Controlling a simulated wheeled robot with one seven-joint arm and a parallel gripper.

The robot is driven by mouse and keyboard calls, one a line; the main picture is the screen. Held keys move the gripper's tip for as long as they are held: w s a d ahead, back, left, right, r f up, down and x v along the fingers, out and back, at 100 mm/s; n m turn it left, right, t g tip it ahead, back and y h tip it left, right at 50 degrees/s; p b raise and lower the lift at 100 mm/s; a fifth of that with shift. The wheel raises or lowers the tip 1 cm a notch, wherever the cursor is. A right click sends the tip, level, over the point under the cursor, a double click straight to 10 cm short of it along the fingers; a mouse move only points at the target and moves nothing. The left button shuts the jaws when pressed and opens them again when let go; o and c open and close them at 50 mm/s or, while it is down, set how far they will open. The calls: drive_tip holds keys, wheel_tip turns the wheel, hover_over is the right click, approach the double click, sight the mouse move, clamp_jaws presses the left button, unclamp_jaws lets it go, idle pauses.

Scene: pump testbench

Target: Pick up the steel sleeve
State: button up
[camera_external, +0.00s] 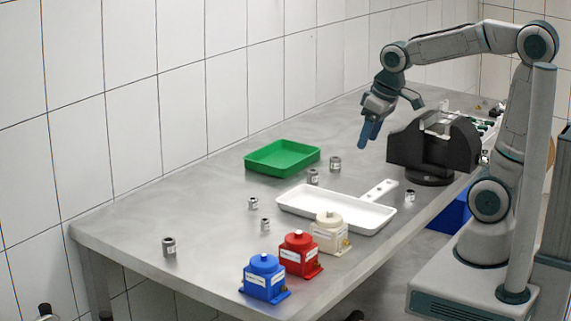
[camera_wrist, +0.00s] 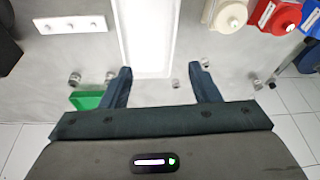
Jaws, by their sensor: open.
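Several small grey metal cylinders with pale labels stand on the steel table; I cannot tell which one is the steel sleeve. In the external view one stands at the front left (camera_external: 168,247), two nearer the middle (camera_external: 252,203) (camera_external: 265,224), two by the green tray (camera_external: 312,176) (camera_external: 335,164), and one right of the white tray (camera_external: 410,195). My gripper (camera_external: 367,140) is open and empty, pointing down above the table, left of the black vise. In the wrist view its fingers (camera_wrist: 161,69) are spread, and small cylinders (camera_wrist: 110,75) (camera_wrist: 176,83) show near them.
A green tray (camera_external: 262,168) lies near the wall and a white tray (camera_external: 290,206) mid-table. A white bar with holes (camera_external: 380,190) lies by the white tray. Blue (camera_external: 264,281), red (camera_external: 300,258) and cream (camera_external: 329,236) pumps line the front edge. The black vise (camera_external: 420,147) stands at right.

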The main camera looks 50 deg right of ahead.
drive_tip(key=w+a+r+n, duration=0.1)
drive_tip(key=w+a, duration=0.6)
drive_tip(key=w, duration=0.3)
drive_tip(key=n+y, duration=0.2)
drive_tip(key=n, duration=0.3)
hover_over(169, 239)
drive_tip(key=s+d, duration=0.2)
drive_tip(key=s, duration=0.2)
wheel_tip(169, 239, down, 10)
drive_tip(key=x, duration=0.2)
drive_tip(key=p+x, duration=0.1)
drive_tip(key=x, duration=0.5)
drive_tip(key=shift+d, duration=0.25)
drive_tip(key=shift+p+x, duration=1.35)
drive_tip(key=shift+x, duration=1.3)
drive_tip(key=shift+d, duration=0.1)
drive_tip(key=shift+c, duration=0.4)
drive_tip(key=c, duration=1.1)
